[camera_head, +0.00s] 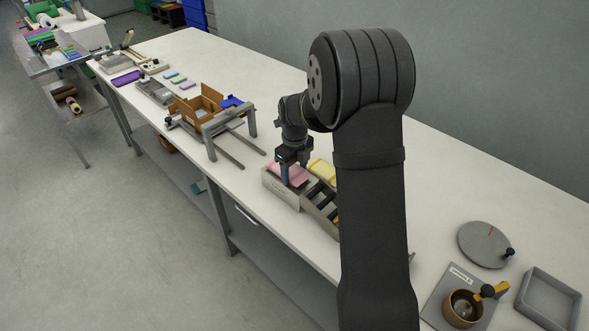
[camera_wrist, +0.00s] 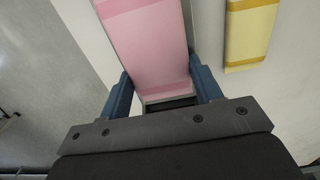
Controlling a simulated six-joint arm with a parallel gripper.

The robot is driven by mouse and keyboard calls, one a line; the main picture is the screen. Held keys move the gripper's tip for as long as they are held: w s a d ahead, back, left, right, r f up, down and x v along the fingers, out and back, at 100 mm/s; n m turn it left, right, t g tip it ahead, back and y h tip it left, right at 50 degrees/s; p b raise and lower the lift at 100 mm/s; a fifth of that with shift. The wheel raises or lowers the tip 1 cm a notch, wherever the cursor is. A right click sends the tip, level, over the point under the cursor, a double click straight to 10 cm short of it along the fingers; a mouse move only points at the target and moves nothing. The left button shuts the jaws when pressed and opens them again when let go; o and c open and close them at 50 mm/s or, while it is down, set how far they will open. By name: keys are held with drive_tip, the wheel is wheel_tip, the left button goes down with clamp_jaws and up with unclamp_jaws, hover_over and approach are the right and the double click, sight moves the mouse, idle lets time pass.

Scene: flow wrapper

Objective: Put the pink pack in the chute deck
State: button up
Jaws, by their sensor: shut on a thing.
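The pink pack (camera_wrist: 150,45) is between the two blue fingers of my gripper (camera_wrist: 165,90) in the wrist view. My gripper is shut on it. In the head view the pink pack (camera_head: 291,173) is at the left end of a grey chute-like unit (camera_head: 284,194), with my gripper (camera_head: 293,170) above it. I cannot tell whether the pack rests on the unit or is held just above it. The unit has dark rollers and partly hides behind my arm.
A yellow pack (camera_head: 322,171) lies beside the pink one, also seen in the wrist view (camera_wrist: 249,30). A brown carton (camera_head: 201,104) in a grey frame stands farther left. A round grey disc (camera_head: 485,244), a brass-coloured cup (camera_head: 463,308) and a grey tray (camera_head: 549,298) are at the right.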

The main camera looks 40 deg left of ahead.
drive_tip(key=o, duration=1)
drive_tip(key=o, duration=0.4)
drive_tip(key=shift+c, duration=0.2)
drive_tip(key=shift+r, duration=4.05)
drive_tip(key=shift+f, duration=3.85)
drive_tip(key=shift+r, duration=0.1)
